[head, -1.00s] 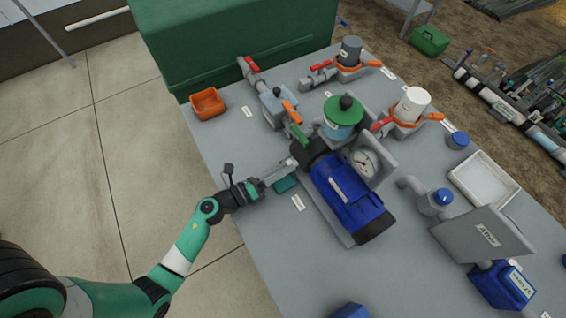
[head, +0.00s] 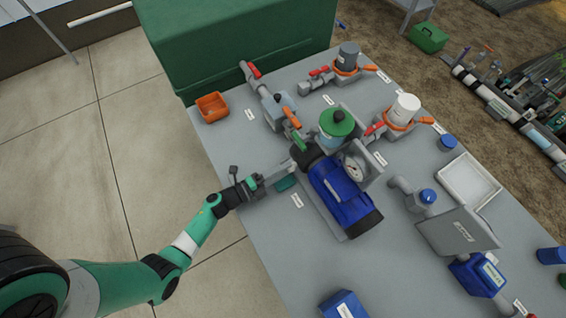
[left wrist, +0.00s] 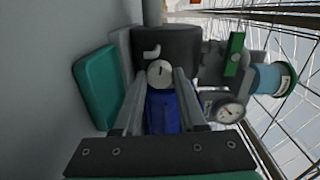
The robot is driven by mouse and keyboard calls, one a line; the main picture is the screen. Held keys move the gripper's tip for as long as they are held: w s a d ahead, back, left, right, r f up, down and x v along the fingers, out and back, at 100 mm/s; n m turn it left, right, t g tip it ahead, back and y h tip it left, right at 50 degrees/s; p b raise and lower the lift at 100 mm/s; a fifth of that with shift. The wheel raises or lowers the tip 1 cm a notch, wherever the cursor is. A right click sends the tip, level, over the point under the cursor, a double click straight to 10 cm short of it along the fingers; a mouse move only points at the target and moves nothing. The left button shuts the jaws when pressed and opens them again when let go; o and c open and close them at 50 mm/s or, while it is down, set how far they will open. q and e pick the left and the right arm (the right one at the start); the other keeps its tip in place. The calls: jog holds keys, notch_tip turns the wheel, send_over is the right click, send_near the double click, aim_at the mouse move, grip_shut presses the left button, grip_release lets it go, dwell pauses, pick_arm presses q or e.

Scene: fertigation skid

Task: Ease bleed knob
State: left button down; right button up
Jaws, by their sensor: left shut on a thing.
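The bleed knob (left wrist: 160,73) is a small pale round knob with a dark slot mark, on the dark end of the pump in the left wrist view. The pump (head: 341,191) has a blue motor body and a black end. My left gripper (head: 289,166) reaches in from the left to the black end. In the left wrist view its two grey fingers (left wrist: 161,82) stand on either side of the knob, shut on it. In the head view the knob is hidden by the fingers. My right gripper is in neither view.
A strainer with a green lid (head: 337,121) and a pressure gauge (head: 353,168) stand close beside the pump. A green handle (head: 299,141) is just behind the fingertips. A teal pad (head: 286,183) lies by the fingers. An orange bin (head: 212,107) stands at the bench's left edge.

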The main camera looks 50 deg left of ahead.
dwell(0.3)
pick_arm(q)
jog(key=shift+c, duration=2.3)
grip_release()
jog(key=s+p, duration=0.1)
jog(key=s, duration=0.2)
jog(key=s+a+p, duration=0.1)
jog(key=s, duration=0.6)
jog(key=shift+s+a+r+p, duration=0.2)
jog(key=shift+a+r+p, duration=0.1)
jog(key=shift+a+p, duration=0.1)
jog(key=shift+s+d, duration=0.1)
jog(key=shift+s, duration=0.45)
